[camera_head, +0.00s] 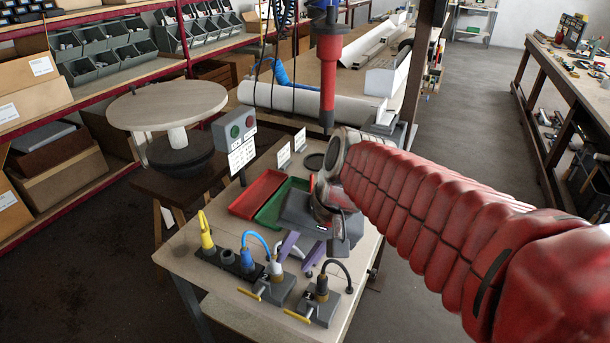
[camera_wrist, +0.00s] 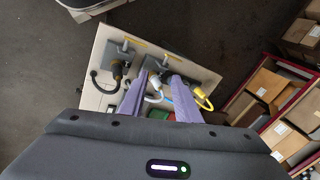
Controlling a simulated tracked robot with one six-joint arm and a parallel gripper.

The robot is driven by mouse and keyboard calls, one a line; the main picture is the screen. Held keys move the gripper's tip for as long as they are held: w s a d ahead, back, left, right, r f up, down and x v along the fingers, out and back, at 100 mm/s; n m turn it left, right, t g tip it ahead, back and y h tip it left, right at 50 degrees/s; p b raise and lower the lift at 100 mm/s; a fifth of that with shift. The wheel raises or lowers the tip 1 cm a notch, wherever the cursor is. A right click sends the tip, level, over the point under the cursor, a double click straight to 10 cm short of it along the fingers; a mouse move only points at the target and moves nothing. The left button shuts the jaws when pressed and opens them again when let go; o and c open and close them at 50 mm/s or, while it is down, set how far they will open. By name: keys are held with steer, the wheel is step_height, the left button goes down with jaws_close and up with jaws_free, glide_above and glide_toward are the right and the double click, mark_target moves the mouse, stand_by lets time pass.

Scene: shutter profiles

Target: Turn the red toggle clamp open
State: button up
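No red toggle clamp can be picked out in either view. Two grey blocks with yellow levers stand at the front of the workbench; the left lever (camera_head: 249,294) and the right lever (camera_head: 298,316) both stick out. They also show in the wrist view, as one lever (camera_wrist: 138,42) and another lever (camera_wrist: 172,55). My gripper (camera_head: 293,266) hangs above the bench behind these blocks, its two purple fingers apart. In the wrist view my gripper (camera_wrist: 158,84) has nothing between its fingers. The fingers and palm hide part of the bench top.
A yellow plug (camera_head: 206,232) and a blue plug (camera_head: 276,268) with cables stand at the bench front. A red tray (camera_head: 256,193) and a green tray (camera_head: 272,211) lie behind. A button box (camera_head: 236,130) stands at the left. A red tool (camera_head: 329,60) hangs above.

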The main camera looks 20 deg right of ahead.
steer(key=w+d+f+m+y, duration=0.2)
steer(key=w+m+y, duration=0.3)
steer(key=w, duration=0.6)
steer(key=m+t+y, duration=0.5)
steer(key=m+t, duration=0.5)
steer(key=m, duration=0.7)
glide_toward(311, 180)
steer(key=v, duration=0.4)
steer(key=shift+w+r, duration=0.1)
steer(key=shift+w, duration=0.25)
steer(key=x, duration=1.3)
steer(key=shift+w+a+f, duration=0.2)
steer(key=shift+w+f, duration=0.1)
steer(key=shift+w, duration=0.05)
steer(key=shift+c, duration=0.3)
